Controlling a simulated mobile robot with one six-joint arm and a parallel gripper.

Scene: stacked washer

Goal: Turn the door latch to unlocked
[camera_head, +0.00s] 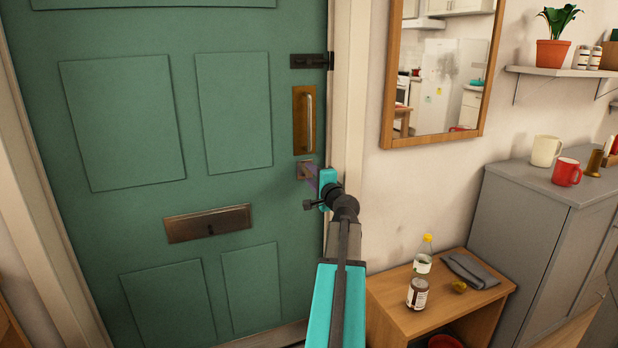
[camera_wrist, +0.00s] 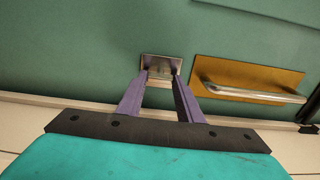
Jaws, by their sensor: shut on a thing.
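The green door (camera_head: 232,110) is closed in its white frame. The door latch (camera_head: 305,171) is a small metal plate near the door's right edge, just below the brass pull handle. In the wrist view the latch (camera_wrist: 161,66) is straight ahead, between the tips of my purple fingers. My gripper (camera_wrist: 161,78) is shut on the latch's turn piece, which is mostly hidden by the fingertips. In the head view my gripper (camera_head: 308,176) reaches the latch from the lower right. I cannot tell the latch's exact angle.
The pull handle (camera_head: 309,122) is close above the latch and also shows in the wrist view (camera_wrist: 250,92). A dark bolt (camera_head: 310,61) is higher up. A wooden side table (camera_head: 390,298) with bottles stands right of my arm. A mirror (camera_head: 440,75) hangs on the wall.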

